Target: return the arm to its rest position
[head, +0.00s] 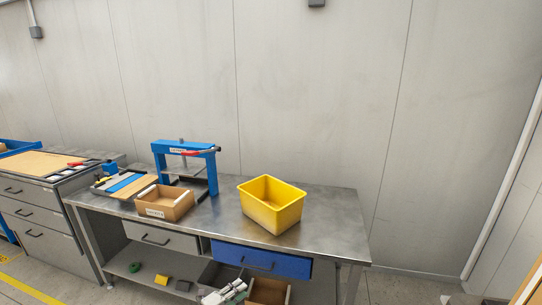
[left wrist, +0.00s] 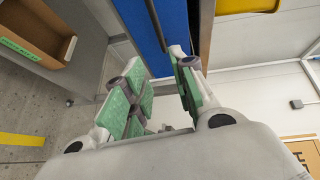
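My left gripper (head: 226,293) is low at the front of the steel workbench (head: 335,215), below the blue drawer (head: 262,262). In the left wrist view its two green-padded fingers (left wrist: 157,62) stand apart with nothing between them. The blue drawer front (left wrist: 176,22) with its dark handle shows beyond the fingertips in that view. I cannot tell whether the fingers touch it. My right gripper is not in view.
On the bench stand a yellow bin (head: 272,207), a cardboard box (head: 165,204) and a blue press (head: 184,150). An open brown box (head: 269,291) is beside my left gripper. Small parts lie on the lower shelf (head: 150,276). Floor at the right is clear.

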